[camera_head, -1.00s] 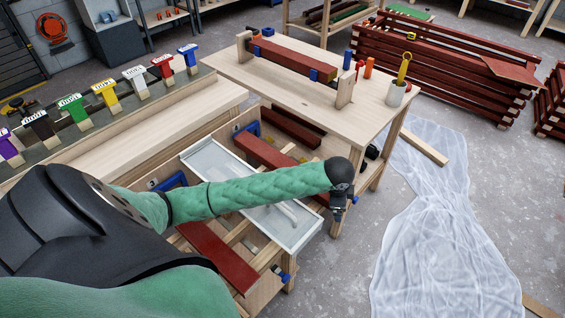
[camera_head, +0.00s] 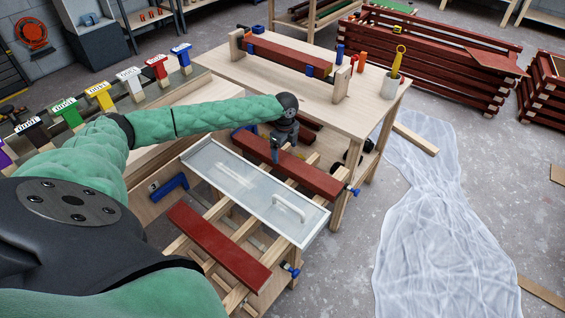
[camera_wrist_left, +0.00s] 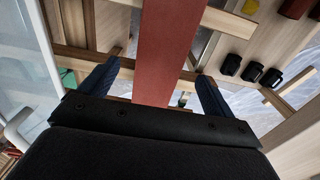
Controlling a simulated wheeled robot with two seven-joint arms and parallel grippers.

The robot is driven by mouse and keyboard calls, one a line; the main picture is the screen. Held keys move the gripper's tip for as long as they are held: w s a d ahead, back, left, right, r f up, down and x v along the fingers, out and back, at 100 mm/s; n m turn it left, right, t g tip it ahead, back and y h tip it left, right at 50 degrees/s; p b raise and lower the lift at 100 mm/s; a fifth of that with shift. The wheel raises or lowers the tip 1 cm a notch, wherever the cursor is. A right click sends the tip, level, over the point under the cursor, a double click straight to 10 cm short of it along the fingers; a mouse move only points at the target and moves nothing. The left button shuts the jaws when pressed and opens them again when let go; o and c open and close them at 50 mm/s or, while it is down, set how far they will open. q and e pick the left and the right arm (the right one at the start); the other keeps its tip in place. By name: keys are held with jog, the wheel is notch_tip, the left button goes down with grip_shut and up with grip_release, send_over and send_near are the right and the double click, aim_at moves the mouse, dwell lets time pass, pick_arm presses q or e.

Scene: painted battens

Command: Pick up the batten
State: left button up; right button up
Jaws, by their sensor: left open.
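A dark red batten (camera_head: 313,178) lies across wooden rails behind the white tray. My left gripper (camera_head: 277,153) is over it, near its middle-left part, and hides some of it. In the left wrist view the red batten (camera_wrist_left: 167,45) runs between the two spread blue-black fingers of the gripper (camera_wrist_left: 155,88). The fingers are open, with a gap on each side of the batten. A second red batten (camera_head: 218,247) lies on rails in front of the tray. A third batten (camera_head: 290,55) rests on the workbench between wooden uprights. My right gripper is out of view.
Dark mugs (camera_wrist_left: 251,71) sit on a shelf. Plastic sheeting (camera_head: 430,220) covers floor at right.

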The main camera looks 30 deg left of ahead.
aim_at(284, 158)
pick_arm(q)
jog(key=shift+a+f+p, duration=0.15)
jog(key=shift+f+p, duration=0.15)
jog(key=shift+f, duration=0.6)
notch_tip(284, 158, down, 3)
jog(key=shift+f+p, duration=0.2)
jog(key=shift+p, duration=0.25)
jog(key=shift+f, duration=0.45)
jog(key=shift+c, duration=0.7)
jog(key=c, duration=1.4)
jog(key=shift+c, duration=0.5)
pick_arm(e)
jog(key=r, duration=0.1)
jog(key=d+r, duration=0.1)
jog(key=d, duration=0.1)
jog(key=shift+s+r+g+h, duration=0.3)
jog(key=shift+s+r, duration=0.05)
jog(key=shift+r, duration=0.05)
